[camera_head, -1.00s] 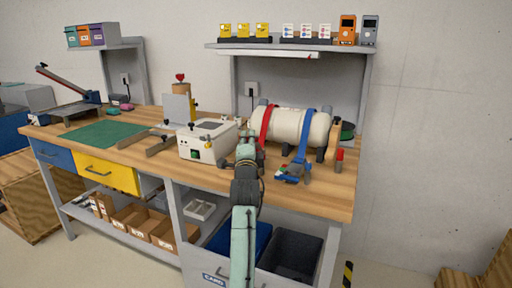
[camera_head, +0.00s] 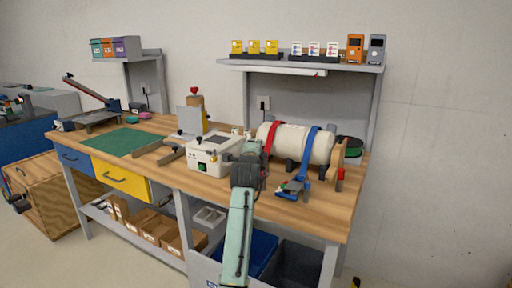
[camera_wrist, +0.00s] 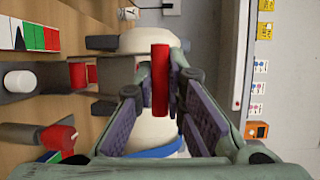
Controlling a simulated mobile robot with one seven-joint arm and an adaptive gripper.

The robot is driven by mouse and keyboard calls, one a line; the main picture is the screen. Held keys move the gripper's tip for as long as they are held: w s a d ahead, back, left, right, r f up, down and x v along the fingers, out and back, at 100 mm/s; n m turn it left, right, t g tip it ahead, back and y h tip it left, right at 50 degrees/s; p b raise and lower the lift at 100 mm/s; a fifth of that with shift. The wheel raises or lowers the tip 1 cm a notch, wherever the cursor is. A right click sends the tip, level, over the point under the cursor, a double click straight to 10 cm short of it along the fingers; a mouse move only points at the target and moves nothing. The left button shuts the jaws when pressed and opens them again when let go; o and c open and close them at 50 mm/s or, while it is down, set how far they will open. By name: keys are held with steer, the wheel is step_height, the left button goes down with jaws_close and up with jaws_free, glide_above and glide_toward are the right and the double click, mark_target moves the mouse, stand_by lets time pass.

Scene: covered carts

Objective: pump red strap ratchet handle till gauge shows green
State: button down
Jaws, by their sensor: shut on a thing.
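The red strap (camera_head: 268,140) wraps the left part of a cream tank (camera_head: 300,142) on the workbench. My gripper (camera_wrist: 158,92) is shut on a red bar, the ratchet handle (camera_wrist: 160,66), which stands between its fingers in the wrist view. In the head view my wrist and arm hide the ratchet and most of the gripper. A strip with white, green and red fields (camera_wrist: 38,38), perhaps the gauge, shows at upper left in the wrist view.
A blue strap (camera_head: 312,150) with its own ratchet (camera_head: 292,187) is on the tank's right part. A white box device (camera_head: 212,155) stands close left of my wrist. A shelf (camera_head: 300,67) overhangs the bench behind. The green mat (camera_head: 122,142) is clear.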

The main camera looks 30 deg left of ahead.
steer(key=shift+d+f, duration=0.1)
steer(key=shift+f, duration=0.1)
steer(key=c, duration=1.9)
jaws_free()
steer(key=v, duration=1.2)
steer(key=shift+r, duration=0.1)
steer(key=shift+c, duration=0.2)
